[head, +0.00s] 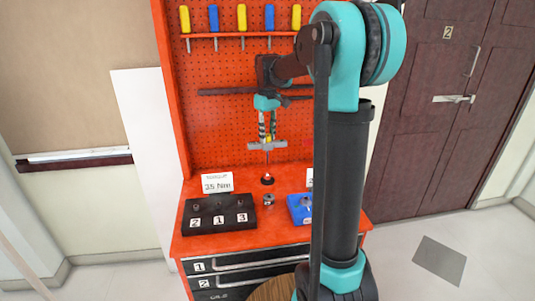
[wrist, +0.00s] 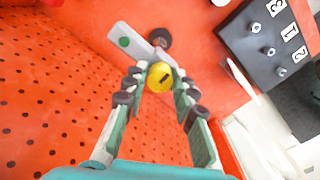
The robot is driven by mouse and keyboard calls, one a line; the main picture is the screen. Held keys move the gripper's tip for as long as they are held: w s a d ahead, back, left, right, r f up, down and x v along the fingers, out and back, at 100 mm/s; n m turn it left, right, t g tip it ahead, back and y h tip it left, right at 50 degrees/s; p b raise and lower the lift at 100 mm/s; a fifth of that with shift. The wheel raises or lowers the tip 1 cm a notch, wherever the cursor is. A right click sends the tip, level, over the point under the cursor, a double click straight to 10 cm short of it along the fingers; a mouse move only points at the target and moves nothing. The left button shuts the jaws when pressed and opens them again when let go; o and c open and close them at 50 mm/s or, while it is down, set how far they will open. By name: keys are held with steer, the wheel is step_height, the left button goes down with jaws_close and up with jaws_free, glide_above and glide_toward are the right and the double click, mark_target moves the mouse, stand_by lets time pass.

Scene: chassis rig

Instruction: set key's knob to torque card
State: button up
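The key (head: 267,146) is a grey T-handled tool, roughly upright over the orange bench, its thin shaft reaching down to a small dark round stand. In the wrist view its grey crossbar (wrist: 122,41) has a green dot. The yellow knob (wrist: 163,79) on top bears a dark mark; its setting is too small to read. My gripper (wrist: 160,73) points down from above, a finger on each side of the knob, seemingly shut on it. It also shows in the head view (head: 267,134). The white torque card (head: 217,183) seems to read 3.5 Nm.
A black block (head: 219,214) numbered 2, 1, 3 stands front left. A small grey part (head: 268,200) and a blue block (head: 300,208) are to its right. Behind rises an orange pegboard (head: 215,90) with colored-handled tools.

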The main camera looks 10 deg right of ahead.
steer(key=c, duration=0.3)
steer(key=m, duration=1.1)
